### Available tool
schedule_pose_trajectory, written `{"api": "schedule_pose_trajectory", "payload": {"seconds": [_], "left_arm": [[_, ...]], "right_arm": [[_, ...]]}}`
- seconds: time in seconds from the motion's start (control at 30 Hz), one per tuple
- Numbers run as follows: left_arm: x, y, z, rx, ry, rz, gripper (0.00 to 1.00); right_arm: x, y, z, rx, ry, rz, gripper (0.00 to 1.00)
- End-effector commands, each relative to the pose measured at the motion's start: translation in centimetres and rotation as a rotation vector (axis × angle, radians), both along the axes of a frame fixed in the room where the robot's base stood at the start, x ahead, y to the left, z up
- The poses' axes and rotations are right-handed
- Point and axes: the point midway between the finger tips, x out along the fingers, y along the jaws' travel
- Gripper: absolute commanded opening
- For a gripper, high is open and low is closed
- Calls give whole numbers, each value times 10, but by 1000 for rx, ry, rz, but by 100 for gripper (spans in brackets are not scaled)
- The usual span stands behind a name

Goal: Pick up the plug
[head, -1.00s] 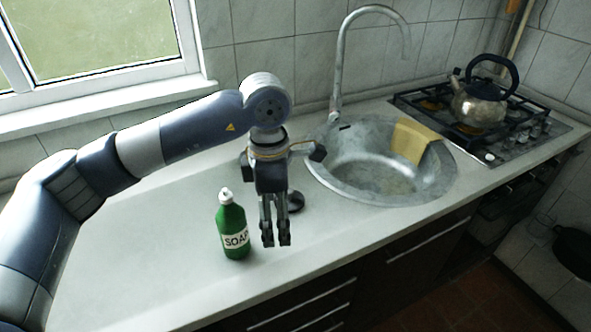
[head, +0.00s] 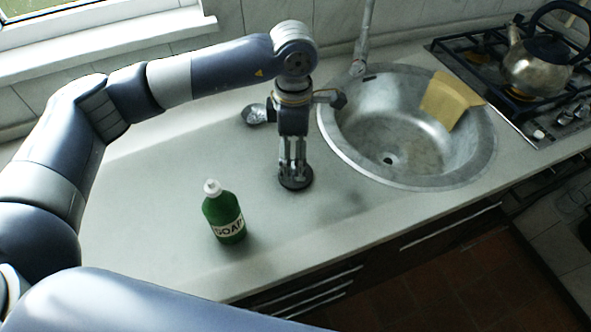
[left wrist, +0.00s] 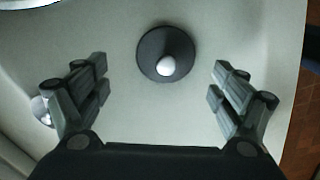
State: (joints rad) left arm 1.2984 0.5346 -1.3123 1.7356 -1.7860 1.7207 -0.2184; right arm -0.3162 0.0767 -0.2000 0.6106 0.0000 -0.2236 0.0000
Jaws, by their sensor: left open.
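The plug (head: 295,183) is a small dark round disc lying on the pale counter, left of the sink. In the left wrist view the plug (left wrist: 152,46) is a black disc with a white knob, ahead of my fingers and roughly centred between them. My left gripper (head: 293,168) points down just over the plug and partly hides it in the head view. In the left wrist view my left gripper (left wrist: 160,80) has its fingers wide apart with nothing between them. My right gripper is not in view.
A green soap bottle (head: 225,215) stands left and front of the plug. A small metal object (head: 255,114) lies behind the gripper. The steel sink (head: 345,160) holds a yellow cloth (head: 447,98). A kettle (head: 540,62) stands on the stove. The left counter is mostly clear.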

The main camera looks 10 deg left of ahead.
Motion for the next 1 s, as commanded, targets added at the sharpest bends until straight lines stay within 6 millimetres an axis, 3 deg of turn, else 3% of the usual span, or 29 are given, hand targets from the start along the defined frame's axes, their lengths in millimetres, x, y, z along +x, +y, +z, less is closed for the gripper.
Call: {"api": "schedule_pose_trajectory", "payload": {"seconds": [0.13,0.27,0.6,0.8,1.0], "left_arm": [[-7,-2,-18,2,6,-1,88],[-8,-3,-38,1,5,1,88],[-7,-4,-49,0,2,-1,88],[-7,-4,-49,1,2,-1,45],[-7,-4,-49,1,2,0,42]], "right_arm": [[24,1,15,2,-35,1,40],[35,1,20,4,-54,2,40],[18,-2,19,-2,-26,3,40],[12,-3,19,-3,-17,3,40],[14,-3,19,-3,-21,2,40]]}}
